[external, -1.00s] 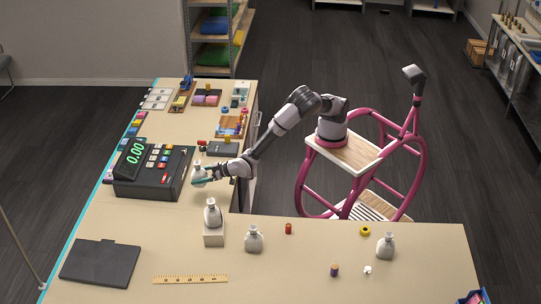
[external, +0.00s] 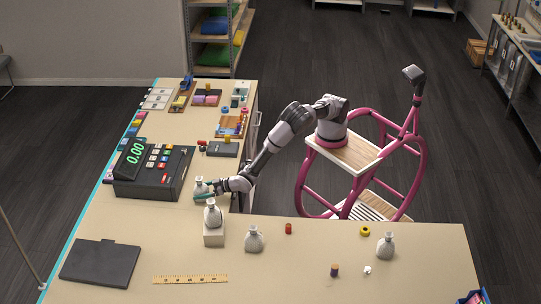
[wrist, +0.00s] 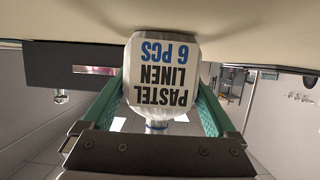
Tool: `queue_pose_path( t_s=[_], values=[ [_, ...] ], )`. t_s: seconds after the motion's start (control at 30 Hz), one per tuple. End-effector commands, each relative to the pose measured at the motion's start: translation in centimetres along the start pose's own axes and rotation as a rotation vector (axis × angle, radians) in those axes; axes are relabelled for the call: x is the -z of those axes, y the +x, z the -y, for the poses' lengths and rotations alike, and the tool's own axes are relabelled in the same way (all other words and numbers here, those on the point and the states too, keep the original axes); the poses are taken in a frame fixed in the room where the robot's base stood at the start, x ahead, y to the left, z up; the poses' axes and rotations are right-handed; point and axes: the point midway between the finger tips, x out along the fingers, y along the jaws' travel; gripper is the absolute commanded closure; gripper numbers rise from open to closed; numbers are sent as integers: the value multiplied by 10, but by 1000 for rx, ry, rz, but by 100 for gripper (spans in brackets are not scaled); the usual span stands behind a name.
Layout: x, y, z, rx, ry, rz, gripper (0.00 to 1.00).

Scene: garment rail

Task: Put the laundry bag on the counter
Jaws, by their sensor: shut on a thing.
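My gripper (external: 202,191) is shut on a white laundry bag (external: 199,182), just right of the cash register. In the wrist view the bag (wrist: 158,80) sits between the green fingers, upside down in the picture, its label reading "PASTEL LINEN 6 PCS". The bag's base is at or very close to the counter (external: 130,220); I cannot tell whether it touches.
The black cash register (external: 153,172) stands left of my gripper.

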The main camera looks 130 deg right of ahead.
Motion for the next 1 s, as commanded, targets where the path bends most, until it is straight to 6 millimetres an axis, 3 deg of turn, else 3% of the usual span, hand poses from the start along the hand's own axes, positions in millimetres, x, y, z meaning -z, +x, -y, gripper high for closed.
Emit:
queue_pose_path(
  t_s=[0.03, 0.07, 0.43, 0.8, 1.0],
  values=[
    [-2, 1, 0, 0, -1, 0, 78],
    [-2, 0, 0, 0, -1, 0, 0],
    [2, -8, 1, 2, -1, 0, 0],
    [2, -83, 2, 3, -2, 0, 0],
    [2, -112, 1, 2, -1, 0, 0]
  ],
)
